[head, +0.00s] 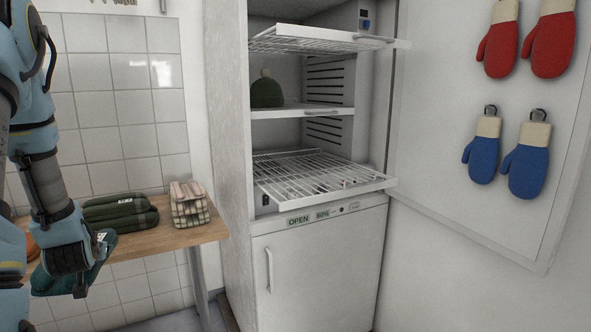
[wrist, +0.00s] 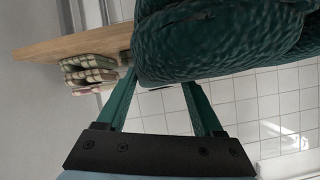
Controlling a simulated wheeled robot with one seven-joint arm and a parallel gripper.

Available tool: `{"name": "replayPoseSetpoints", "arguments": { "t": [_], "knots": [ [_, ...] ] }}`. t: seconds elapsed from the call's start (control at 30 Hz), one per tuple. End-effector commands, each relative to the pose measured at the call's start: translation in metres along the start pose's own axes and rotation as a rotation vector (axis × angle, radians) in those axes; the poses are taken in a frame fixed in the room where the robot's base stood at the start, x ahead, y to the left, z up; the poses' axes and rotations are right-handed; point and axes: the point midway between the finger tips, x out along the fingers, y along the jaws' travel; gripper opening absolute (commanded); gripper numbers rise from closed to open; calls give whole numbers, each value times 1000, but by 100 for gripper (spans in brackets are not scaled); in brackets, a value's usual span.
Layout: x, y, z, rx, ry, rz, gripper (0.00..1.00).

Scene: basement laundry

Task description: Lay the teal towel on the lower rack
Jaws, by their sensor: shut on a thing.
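The teal towel (head: 97,262) hangs in my gripper (head: 80,268) at the lower left of the head view, in front of the wooden table. It also fills the top of the wrist view (wrist: 215,38), dark teal and textured, between and beyond the fingers of my gripper (wrist: 160,82). The fingers are shut on the towel. The lower rack (head: 318,176) is a white wire shelf sticking out of the open cabinet at the centre, and it looks bare. My gripper is left of the cabinet and lower than this rack.
A wooden table (head: 172,238) holds dark green rolled bundles (head: 121,212) and a folded plaid cloth (head: 189,204). Above the lower rack are a shelf (head: 320,112) with a green knit hat (head: 266,91) and an extended upper wire rack (head: 322,40). The open door (head: 440,190) carries red and blue mittens.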

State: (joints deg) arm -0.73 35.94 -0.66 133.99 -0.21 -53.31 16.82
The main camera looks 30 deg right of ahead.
Motion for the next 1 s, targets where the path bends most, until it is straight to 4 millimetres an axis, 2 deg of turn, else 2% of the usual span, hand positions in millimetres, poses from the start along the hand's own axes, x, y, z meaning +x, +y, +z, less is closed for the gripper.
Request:
{"name": "replayPoseSetpoints", "arguments": {
  "t": [0.03, 0.27, 0.8, 1.0],
  "knots": [
    [-5, -2, -10, 1, 2, 2, 0],
    [-16, -8, -31, 1, 2, 2, 0],
    [-52, -28, -101, 1, 2, 2, 0],
    [-49, -24, -94, 5, 1, 5, 0]
  ]
}}
